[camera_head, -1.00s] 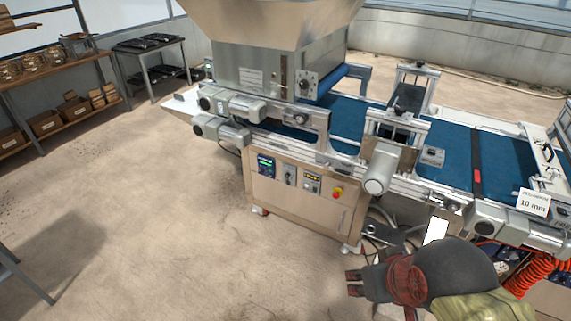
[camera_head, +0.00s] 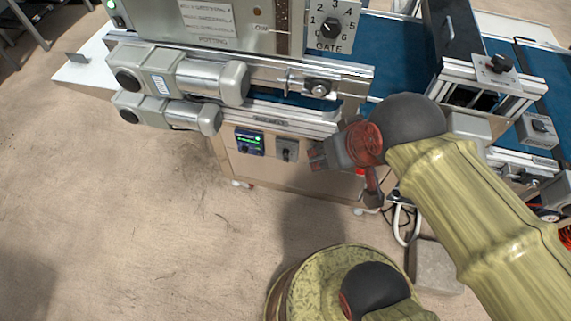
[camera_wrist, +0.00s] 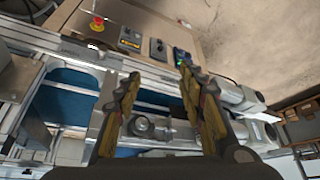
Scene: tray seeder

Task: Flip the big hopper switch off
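The big metal hopper (camera_head: 225,22) stands at the top of the head view, with a numbered GATE dial (camera_head: 331,27) on its front. A small grey box with a green light (camera_head: 113,10) sits at its left edge; I cannot tell whether this is the hopper switch. Below, the cabinet carries a lit display (camera_head: 249,142) and a dark rotary knob (camera_head: 287,149), which also shows in the wrist view (camera_wrist: 158,48).
Two grey motors (camera_head: 200,78) jut out below the hopper. A metal rail (camera_head: 290,75) and blue belt (camera_head: 380,30) lie above the cabinet. The floor at left is clear.

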